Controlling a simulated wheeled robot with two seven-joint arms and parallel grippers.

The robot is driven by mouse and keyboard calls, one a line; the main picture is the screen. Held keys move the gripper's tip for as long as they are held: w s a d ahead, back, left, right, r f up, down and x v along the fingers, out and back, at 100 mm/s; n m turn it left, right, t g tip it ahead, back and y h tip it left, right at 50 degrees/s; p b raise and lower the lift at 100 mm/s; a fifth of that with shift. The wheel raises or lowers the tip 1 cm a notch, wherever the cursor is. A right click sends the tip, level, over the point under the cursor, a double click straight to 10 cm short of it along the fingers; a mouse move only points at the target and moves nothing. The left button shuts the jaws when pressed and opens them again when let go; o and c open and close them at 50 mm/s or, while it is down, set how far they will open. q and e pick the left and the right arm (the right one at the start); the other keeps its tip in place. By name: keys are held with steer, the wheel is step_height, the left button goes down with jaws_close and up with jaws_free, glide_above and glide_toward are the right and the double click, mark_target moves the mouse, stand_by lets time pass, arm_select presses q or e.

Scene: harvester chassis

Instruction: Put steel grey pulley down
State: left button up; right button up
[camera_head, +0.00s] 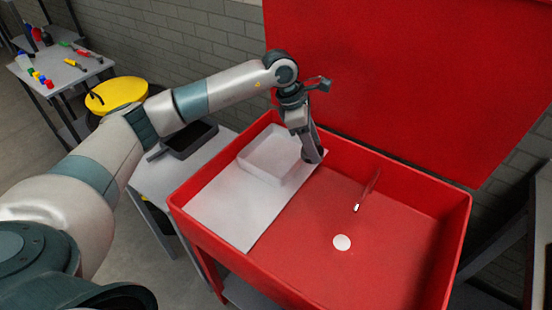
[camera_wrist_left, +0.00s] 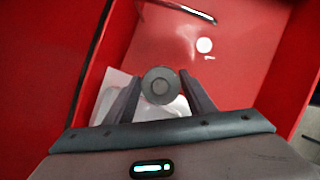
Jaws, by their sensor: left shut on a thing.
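The steel grey pulley (camera_wrist_left: 160,86) is a round disc with a centre hub, held between the two fingers in the left wrist view. My left gripper (camera_head: 312,155) is shut on it. In the head view the gripper points down at the right edge of a white tray (camera_head: 262,174) inside a red basin. Only a dark edge at the fingertips shows there, so I cannot tell the pulley's height above the surface. In the left wrist view, white surfaces lie behind the pulley. My right gripper is not in view.
The red basin (camera_head: 322,279) has raised walls and a tall red back panel (camera_head: 410,80). A white sheet (camera_head: 228,210) covers its left part. The right part is mostly bare, with a white disc (camera_head: 341,242) and a thin spout (camera_head: 367,190). A dark tray (camera_head: 190,140) stands outside, left.

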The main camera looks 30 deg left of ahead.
arm_select(q)
steer(key=w+a+n+t+y, duration=0.1)
steer(key=w+n+t+y, duration=0.1)
steer(key=w+n, duration=0.4)
steer(key=shift+w+a+r+n, duration=0.15)
steer(key=shift+a+n, duration=0.25)
steer(key=shift+n, duration=0.4)
steer(key=a+f+p, duration=0.1)
steer(key=a+f, duration=0.1)
steer(key=a, duration=0.1)
steer(key=s+a+f+p, duration=0.1)
steer(key=a+f+p, duration=0.1)
steer(key=a, duration=0.2)
steer(key=a+f+p, duration=0.2)
steer(key=a, duration=0.1)
steer(key=shift+s+a+f, duration=0.1)
steer(key=shift+s+a, duration=0.15)
steer(key=shift+s, duration=0.15)
steer(key=shift+a+f, duration=0.35)
steer(key=shift+a, duration=0.15)
steer(key=shift+f, duration=0.1)
